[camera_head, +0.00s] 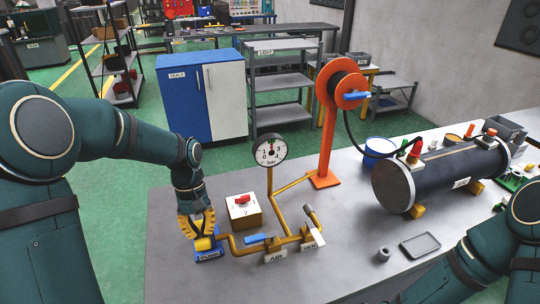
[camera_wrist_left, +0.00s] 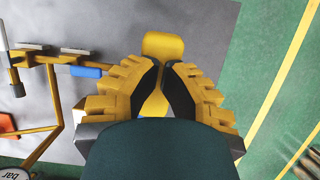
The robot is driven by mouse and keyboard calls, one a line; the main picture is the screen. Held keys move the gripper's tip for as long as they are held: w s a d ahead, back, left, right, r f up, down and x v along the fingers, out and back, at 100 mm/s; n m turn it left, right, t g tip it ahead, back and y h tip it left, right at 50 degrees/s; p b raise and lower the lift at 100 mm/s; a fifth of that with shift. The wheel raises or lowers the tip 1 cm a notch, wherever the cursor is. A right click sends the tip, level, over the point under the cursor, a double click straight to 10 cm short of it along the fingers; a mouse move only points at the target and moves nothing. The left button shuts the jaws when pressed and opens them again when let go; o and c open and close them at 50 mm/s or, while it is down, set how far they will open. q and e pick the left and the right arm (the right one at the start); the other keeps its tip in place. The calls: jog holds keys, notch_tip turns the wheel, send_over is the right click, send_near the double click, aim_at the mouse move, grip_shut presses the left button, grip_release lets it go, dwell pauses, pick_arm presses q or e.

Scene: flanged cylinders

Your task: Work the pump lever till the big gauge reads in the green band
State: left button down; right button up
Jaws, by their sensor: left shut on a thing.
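The big round gauge (camera_head: 270,150) has a white dial marked in bar and stands on a yellow pipe. Its needle reading and the green band are too small to tell apart with certainty. A sliver of the gauge shows at the bottom left of the left wrist view (camera_wrist_left: 17,174). The blue PUMP base (camera_head: 209,255) sits at the table's front left. My left gripper (camera_head: 203,236) points down over it, shut on the yellow pump lever (camera_wrist_left: 163,46), whose flat yellow end shows beyond the fingers. The gripped part is mostly hidden. My right arm enters at the lower right; its gripper is out of view.
Yellow pipework with a blue valve handle (camera_head: 256,239) and an AIR label runs right of the pump. A box with a red knob (camera_head: 242,201) stands behind. An orange hose reel (camera_head: 327,150) and a dark flanged cylinder (camera_head: 440,173) stand farther right. The table's left edge is close.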

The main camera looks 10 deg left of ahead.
pick_arm(q)
jog(key=shift+r, duration=0.1)
jog(key=shift+v, duration=2.45)
